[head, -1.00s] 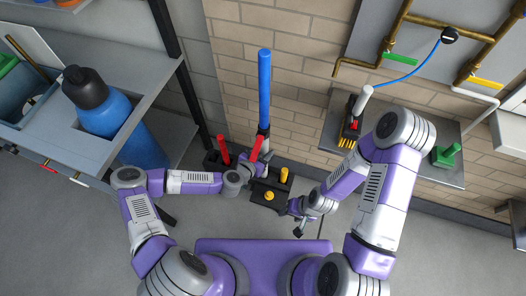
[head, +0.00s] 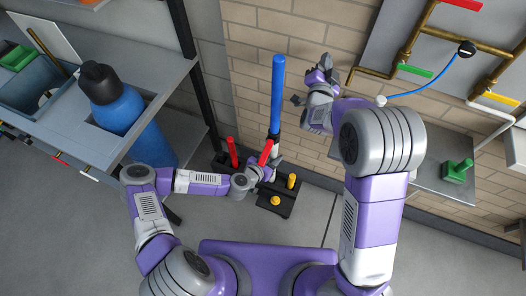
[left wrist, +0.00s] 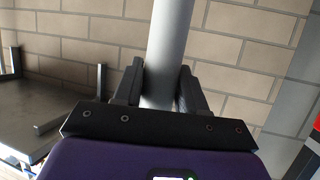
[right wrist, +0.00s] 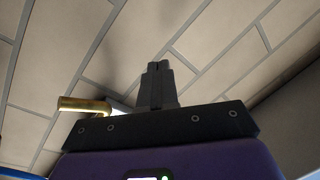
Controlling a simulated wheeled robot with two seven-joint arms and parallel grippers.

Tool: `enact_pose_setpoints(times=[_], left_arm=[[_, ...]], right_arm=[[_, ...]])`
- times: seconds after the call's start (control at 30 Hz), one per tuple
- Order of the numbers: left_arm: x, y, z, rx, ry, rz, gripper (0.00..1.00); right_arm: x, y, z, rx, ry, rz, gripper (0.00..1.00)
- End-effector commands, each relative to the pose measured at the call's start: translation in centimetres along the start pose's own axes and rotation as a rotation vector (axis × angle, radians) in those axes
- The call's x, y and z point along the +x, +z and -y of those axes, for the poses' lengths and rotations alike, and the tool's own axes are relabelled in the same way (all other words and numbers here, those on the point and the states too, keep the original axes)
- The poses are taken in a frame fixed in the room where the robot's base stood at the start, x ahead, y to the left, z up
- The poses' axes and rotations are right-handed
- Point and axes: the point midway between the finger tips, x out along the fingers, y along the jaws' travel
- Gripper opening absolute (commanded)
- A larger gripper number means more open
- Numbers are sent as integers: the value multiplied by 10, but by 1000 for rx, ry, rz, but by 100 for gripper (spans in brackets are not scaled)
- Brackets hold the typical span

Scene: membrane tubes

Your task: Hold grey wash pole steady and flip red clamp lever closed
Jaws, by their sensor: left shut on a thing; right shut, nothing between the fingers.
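The wash pole stands upright, with a long blue upper part (head: 278,95) and a grey lower shaft that shows in the left wrist view (left wrist: 170,45). My left gripper (head: 270,168) is shut around the grey shaft; its fingers (left wrist: 160,75) lie on both sides of it. One red lever (head: 266,152) tilts up beside the pole, close to my left gripper. Another red bar (head: 232,150) stands further left; I cannot tell which is the clamp lever. My right gripper (head: 326,62) is raised right of the blue part, shut and empty; its fingertips (right wrist: 158,66) touch each other.
A black base with yellow knobs (head: 291,181) stands below the pole. A wall shelf (head: 430,180) with a green block (head: 457,170) is at right. Brass pipes (head: 405,50) run on the wall above. A bench with a blue bottle (head: 118,110) is at left.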

Motion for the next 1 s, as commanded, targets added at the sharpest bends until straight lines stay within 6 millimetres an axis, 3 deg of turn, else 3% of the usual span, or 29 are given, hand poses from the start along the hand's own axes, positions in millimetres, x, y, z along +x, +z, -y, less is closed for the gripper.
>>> enact_pose_setpoints(times=[0.03,0.1,0.2,0.57,0.77,1.0], left_arm=[[0,0,0,0,0,1,0],[0,0,0,0,0,1,0],[0,0,0,0,0,1,0],[0,0,0,0,0,0,0],[0,0,0,0,0,0,0],[0,0,0,0,0,0,0]], right_arm=[[1,-25,18,27,-32,-56,0],[1,-56,36,85,-55,-135,0],[-2,-72,40,202,-10,-199,0],[-31,-97,38,674,275,-361,0],[-69,-96,41,953,522,-409,0],[-134,-82,61,1207,858,-371,0]])
